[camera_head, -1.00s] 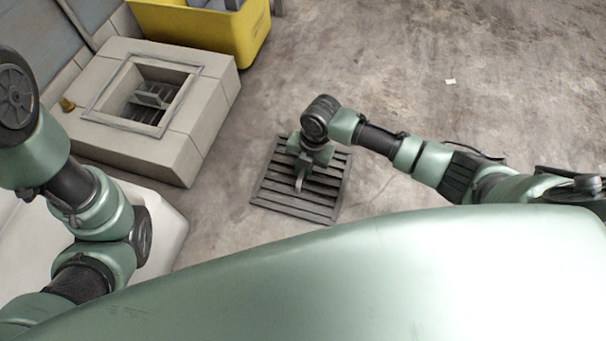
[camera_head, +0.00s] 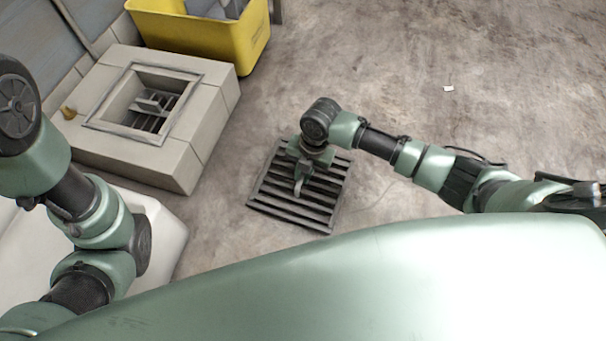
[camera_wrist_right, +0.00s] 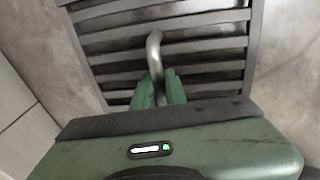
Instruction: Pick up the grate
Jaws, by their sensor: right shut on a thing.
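The grate (camera_head: 298,199) is a dark, square, slatted metal piece over the floor in the middle of the head view. It also fills the top of the right wrist view (camera_wrist_right: 210,47), where a curved metal handle (camera_wrist_right: 154,50) rises from it. My right gripper (camera_head: 299,181) is above the grate, and its green fingers (camera_wrist_right: 160,92) are shut on the handle. I cannot tell whether the grate is clear of the floor. My left arm shows at the left of the head view, but its gripper is out of frame.
A pale block-built pit (camera_head: 190,150) with a square opening stands at the upper left. A yellow bin (camera_head: 215,42) stands behind it. A small white scrap (camera_head: 448,88) lies on the floor at the right. The concrete floor (camera_head: 400,60) around it is largely clear.

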